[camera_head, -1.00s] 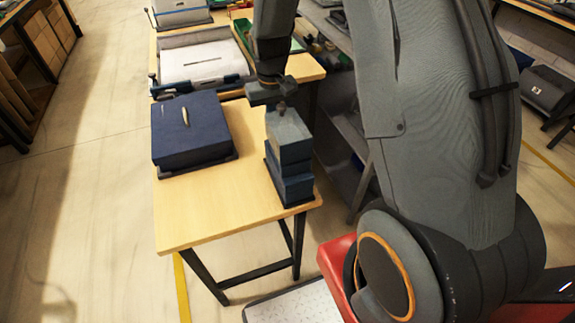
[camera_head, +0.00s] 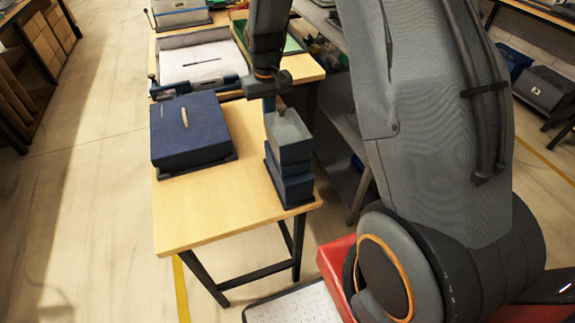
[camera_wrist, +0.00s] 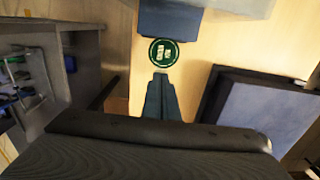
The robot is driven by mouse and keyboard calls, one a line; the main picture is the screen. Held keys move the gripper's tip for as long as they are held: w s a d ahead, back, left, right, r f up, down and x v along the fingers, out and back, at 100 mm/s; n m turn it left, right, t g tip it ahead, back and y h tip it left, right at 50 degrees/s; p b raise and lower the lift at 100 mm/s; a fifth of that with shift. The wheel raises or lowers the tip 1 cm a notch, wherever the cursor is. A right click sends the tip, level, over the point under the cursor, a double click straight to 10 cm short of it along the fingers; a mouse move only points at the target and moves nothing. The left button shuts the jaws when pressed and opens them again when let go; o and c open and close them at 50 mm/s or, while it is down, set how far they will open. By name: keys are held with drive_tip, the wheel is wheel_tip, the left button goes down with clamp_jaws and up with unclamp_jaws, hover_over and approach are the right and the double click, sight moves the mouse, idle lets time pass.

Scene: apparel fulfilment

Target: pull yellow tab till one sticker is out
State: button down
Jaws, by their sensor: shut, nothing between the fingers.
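The blue-grey stacked dispenser (camera_head: 290,150) stands upright at the table's right edge in the head view. In the wrist view its blue body (camera_wrist: 170,20) is at the top. A round dark green sticker (camera_wrist: 163,52) with a white mark shows at the edge of this body, facing the camera. My gripper (camera_wrist: 160,76) is shut and empty, its tips just short of the sticker; I cannot tell if they touch it. In the head view my gripper (camera_head: 268,104) is at the dispenser's far side, its tips partly hidden. I cannot make out a yellow tab.
A dark blue box (camera_head: 190,130) lies on the left of the wooden table (camera_head: 200,215). A tray with a white sheet (camera_head: 195,62) lies behind it. Grey shelving (camera_head: 340,130) stands close on the right. The front of the table is clear.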

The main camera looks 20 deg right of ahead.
wheel_tip(320, 180, up, 7)
drive_tip(key=p, duration=0.4)
drive_tip(key=shift+s, duration=0.2)
drive_tip(key=shift+f, duration=0.1)
idle(0.4)
